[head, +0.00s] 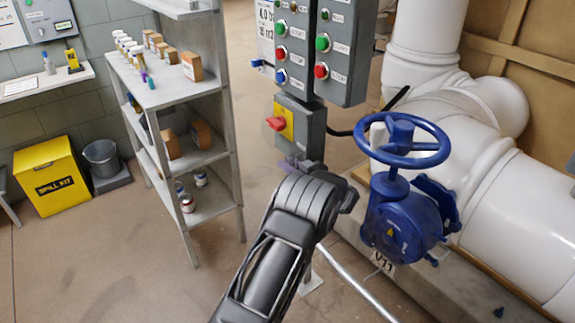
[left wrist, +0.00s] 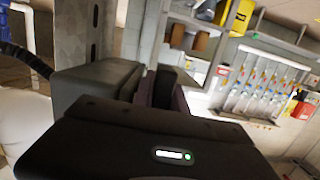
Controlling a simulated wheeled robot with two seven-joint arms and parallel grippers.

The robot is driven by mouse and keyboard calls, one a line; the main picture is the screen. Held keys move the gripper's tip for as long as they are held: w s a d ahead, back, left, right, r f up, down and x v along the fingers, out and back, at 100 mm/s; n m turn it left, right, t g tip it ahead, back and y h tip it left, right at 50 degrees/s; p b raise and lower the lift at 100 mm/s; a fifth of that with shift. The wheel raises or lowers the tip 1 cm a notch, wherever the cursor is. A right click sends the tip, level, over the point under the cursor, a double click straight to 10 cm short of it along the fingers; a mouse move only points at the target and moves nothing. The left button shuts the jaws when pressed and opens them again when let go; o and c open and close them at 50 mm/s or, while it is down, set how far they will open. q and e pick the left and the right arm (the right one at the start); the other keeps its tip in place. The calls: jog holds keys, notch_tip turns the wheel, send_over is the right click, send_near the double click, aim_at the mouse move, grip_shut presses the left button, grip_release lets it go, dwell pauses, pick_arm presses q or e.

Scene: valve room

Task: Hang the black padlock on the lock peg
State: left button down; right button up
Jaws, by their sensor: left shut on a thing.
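My left gripper (head: 298,164) is just below the grey switch box with the yellow plate and red handle (head: 284,121); my own arm hides most of it. In the left wrist view, the gripper's fingers (left wrist: 165,92) are shut on a small dark block, which looks like the black padlock (left wrist: 166,78). Its shackle cannot be made out. The grey box (left wrist: 95,84) stands close to the left of the fingers; whether they touch cannot be told. I cannot make out the lock peg in either view. My right gripper is not in view.
A control panel with green and red buttons (head: 322,42) is above the switch box. A blue handwheel valve (head: 403,140) and white pipes (head: 505,180) stand to the right.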

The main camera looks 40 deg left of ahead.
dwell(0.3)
pick_arm(q)
jog(key=c, duration=1.3)
grip_release()
jog(key=shift+r, duration=0.15)
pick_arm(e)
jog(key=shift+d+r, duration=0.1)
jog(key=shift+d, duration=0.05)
